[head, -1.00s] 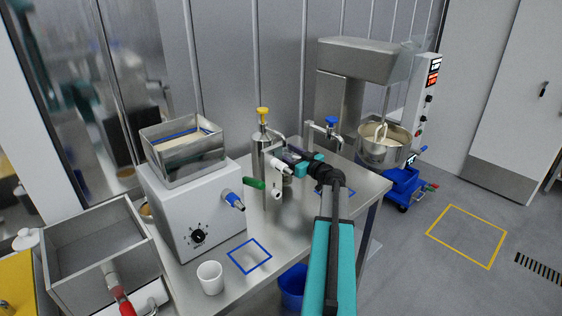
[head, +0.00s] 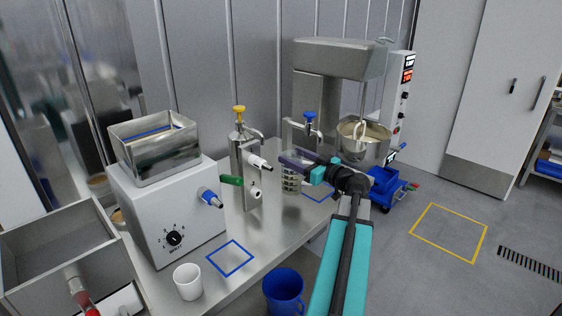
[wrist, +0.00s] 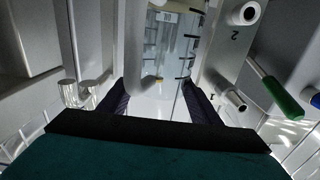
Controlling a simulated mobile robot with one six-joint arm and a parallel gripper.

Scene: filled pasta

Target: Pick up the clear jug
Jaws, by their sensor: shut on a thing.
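The clear jug (head: 291,180) is see-through with dark measuring marks. In the head view it shows just below my gripper's fingers, to the right of the steel dispenser with the yellow knob. My gripper (head: 299,160) reaches in from the right and is shut on the jug. In the wrist view the jug (wrist: 166,45) lies between the two dark fingers (wrist: 160,100), with its marks on the right side. I cannot tell whether the jug's base touches the table.
The yellow-knobbed dispenser (head: 243,165) has a white nozzle and green handle close to the jug. A blue-knobbed tap (head: 309,122) stands behind. A white cup (head: 188,282) and a blue square outline (head: 230,259) are in front. A blue bucket (head: 284,292) stands below the table edge.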

